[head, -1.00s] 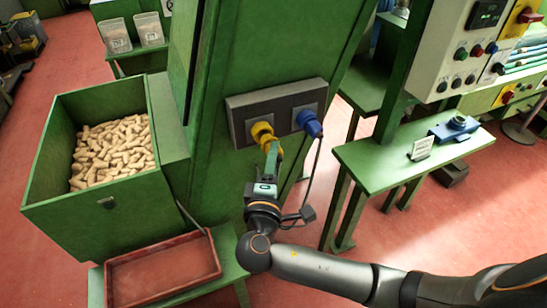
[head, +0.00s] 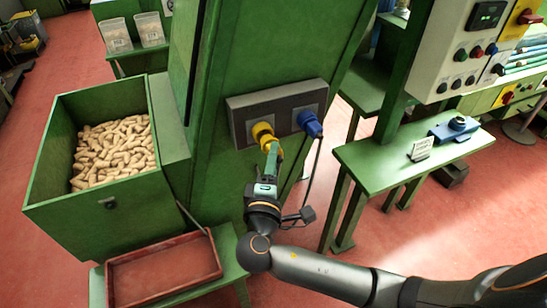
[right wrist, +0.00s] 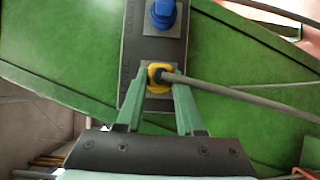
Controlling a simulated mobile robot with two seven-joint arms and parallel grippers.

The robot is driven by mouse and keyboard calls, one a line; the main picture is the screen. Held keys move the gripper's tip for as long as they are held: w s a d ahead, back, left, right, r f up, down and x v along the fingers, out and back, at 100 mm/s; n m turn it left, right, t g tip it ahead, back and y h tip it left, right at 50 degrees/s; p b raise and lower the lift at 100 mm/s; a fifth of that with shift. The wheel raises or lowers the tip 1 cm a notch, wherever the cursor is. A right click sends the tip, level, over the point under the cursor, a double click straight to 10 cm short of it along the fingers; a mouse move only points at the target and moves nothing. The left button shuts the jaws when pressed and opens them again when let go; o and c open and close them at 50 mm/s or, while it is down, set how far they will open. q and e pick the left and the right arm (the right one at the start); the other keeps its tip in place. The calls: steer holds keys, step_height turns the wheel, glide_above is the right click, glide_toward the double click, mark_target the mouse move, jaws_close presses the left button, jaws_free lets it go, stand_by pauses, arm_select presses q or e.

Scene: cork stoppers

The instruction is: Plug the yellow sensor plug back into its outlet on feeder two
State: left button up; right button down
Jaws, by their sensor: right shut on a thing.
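The yellow plug (head: 264,134) is at the left outlet of the dark outlet plate (head: 236,110) on the green machine. It also shows in the right wrist view (right wrist: 156,72), in front of its outlet, with a grey cable running off to the right. I cannot tell how deep it sits in the outlet. My right gripper (head: 271,150) is shut on the yellow plug; in the right wrist view its green fingers (right wrist: 159,90) lie on either side of it. A blue plug (head: 310,123) sits in the right outlet. My left gripper is not in view.
A green bin (head: 95,205) full of corks stands at the left, with a red tray (head: 165,274) below it. A green table (head: 385,160) at the right holds a blue device (head: 455,128) and a small sign. A cable hangs from the blue plug close to my right wrist.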

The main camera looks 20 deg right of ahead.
steer(key=shift+w+b, duration=0.3)
steer(key=shift+w, duration=1.15)
stand_by(1.4)
steer(key=shift+c, duration=2.2)
jaws_free()
steer(key=shift+f, duration=0.1)
